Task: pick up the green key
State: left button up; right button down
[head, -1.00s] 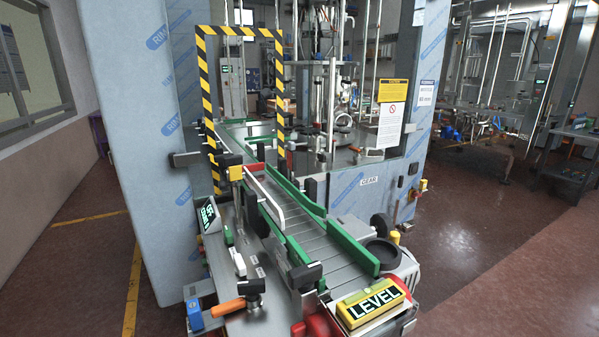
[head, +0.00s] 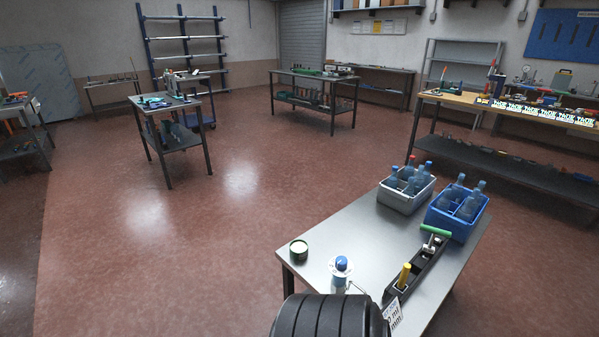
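A tool with a green crossbar handle (head: 435,230) stands in a long black holder (head: 428,262) on the metal table at the lower right. It looks like a T-handled key. A yellow upright handle (head: 404,275) stands at the near end of the same holder. Neither of my grippers is in the head view.
The metal table (head: 325,240) also bears a grey crate (head: 403,203) and a blue crate (head: 452,224) of bottles, a small round tin (head: 299,249) and a blue-capped bottle (head: 341,268). A black ribbed round thing (head: 325,318) is at the near edge. Open red floor (head: 220,240) lies left.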

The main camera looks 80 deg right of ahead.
aim_at(429, 249)
jog(key=z, duration=3.55)
jog(key=u, duration=3.75)
jog(key=i+l+u, duration=0.4)
jog(key=l+u, duration=0.2)
jog(key=i+l+u, duration=0.1)
jog(key=l+u, duration=0.15)
jog(key=l, duration=0.25)
jog(key=i+l+u, duration=0.1)
jog(key=l+u, duration=0.2)
jog(key=l, duration=0.15)
